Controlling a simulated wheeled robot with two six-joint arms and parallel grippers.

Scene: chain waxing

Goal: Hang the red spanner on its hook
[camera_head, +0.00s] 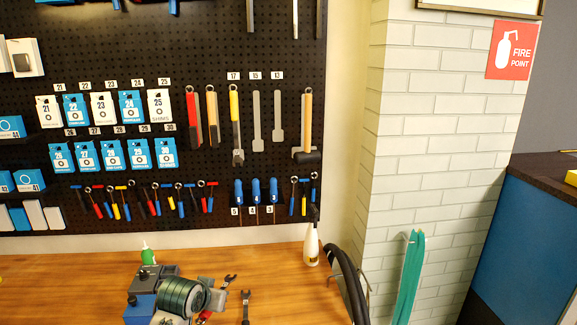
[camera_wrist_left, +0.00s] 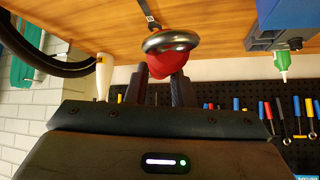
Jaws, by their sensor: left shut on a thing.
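In the left wrist view, the red spanner (camera_wrist_left: 176,64) has its silver ring end towards the camera. My left gripper (camera_wrist_left: 160,78) is shut on its red part, above the bench; the ring hides the rest of it. In the head view, red (camera_head: 204,317) shows at the bottom edge, just right of the bench machine; the gripper cannot be made out there. On the pegboard (camera_head: 220,60), two grey spanner-shaped outlines (camera_head: 257,120) are under labels 15 and 13, right of a hanging yellow spanner (camera_head: 234,105) under 17. The hooks are too small to tell. My right gripper is out of view.
A blue-based machine with a dark green drum (camera_head: 185,297) stands on the wooden bench (camera_head: 270,270). A dark spanner (camera_head: 245,308) lies to its right. A green bottle (camera_head: 147,256), a white bottle (camera_head: 311,245) and black tubing (camera_head: 348,275) are near the back.

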